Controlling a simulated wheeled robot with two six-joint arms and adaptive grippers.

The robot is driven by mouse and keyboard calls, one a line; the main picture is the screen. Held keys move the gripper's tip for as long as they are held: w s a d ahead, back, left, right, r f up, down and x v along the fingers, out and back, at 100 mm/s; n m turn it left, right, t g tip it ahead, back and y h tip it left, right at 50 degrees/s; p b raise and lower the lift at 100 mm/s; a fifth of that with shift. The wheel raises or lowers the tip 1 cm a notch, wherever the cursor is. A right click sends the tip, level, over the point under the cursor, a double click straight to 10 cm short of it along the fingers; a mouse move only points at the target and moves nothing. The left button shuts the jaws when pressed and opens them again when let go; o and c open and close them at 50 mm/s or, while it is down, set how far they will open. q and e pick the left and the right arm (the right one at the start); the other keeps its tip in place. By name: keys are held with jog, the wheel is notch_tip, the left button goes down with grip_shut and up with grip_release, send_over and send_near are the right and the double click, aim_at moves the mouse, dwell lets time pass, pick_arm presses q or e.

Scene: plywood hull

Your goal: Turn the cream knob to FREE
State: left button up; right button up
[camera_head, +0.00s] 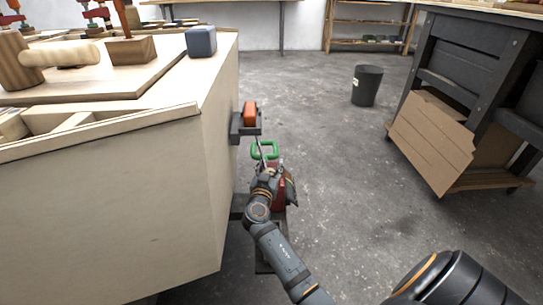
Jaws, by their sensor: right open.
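I cannot make out the cream knob or a FREE mark in the head view. My right gripper (265,166) is beside the right side wall of the pale plywood bench (110,215), low down and pointing away from me. Its jaws are open, though the fingers look small and dark here. It overlaps a red object (289,186) and a green loop-shaped handle (265,143) behind it. I cannot tell whether it touches either. My left gripper is not in view.
A dark bracket (237,127) on the bench side carries an orange-red block (250,113). A mallet (60,56) and a blue-grey block (201,41) lie on the bench top. A dark bin (367,86) and a dark workbench (462,62) stand right. Floor between is clear.

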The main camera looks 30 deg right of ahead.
grip_shut()
dwell(0.3)
dwell(0.6)
